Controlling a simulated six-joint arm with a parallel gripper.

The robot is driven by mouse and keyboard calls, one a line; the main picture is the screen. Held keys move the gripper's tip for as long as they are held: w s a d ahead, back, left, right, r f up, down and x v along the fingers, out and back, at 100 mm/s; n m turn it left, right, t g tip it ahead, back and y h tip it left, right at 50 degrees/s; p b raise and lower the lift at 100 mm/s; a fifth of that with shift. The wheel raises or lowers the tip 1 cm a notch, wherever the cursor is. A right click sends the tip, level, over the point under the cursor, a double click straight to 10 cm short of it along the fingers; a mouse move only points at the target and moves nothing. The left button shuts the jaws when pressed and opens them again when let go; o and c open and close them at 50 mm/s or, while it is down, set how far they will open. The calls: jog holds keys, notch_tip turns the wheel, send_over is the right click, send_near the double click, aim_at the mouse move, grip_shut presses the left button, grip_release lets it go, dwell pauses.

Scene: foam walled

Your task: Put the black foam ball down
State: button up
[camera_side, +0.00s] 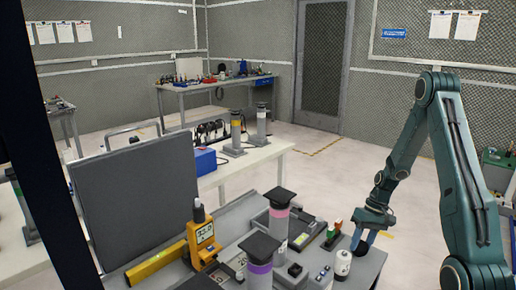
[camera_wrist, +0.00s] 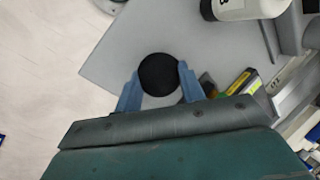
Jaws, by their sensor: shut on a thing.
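The black foam ball (camera_wrist: 158,74) is held between the two blue fingers of my gripper (camera_wrist: 159,82) in the wrist view. The fingers press on it from both sides. In the side view my gripper (camera_side: 362,240) points down over the right end of the grey work table (camera_side: 368,268), and the ball is a small dark shape at its fingertips. It is low, close to the grey surface. I cannot tell whether the ball touches that surface.
A white bottle-like container (camera_side: 342,264) stands just left of my gripper in the side view, and a white container (camera_wrist: 240,8) shows at the top of the wrist view. Red and green items (camera_side: 332,232) stand nearby. The table edge and pale floor (camera_wrist: 50,60) are close by.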

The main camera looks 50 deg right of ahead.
jog(key=o, duration=1)
jog(key=shift+f, duration=0.1)
jog(key=v, duration=1.2)
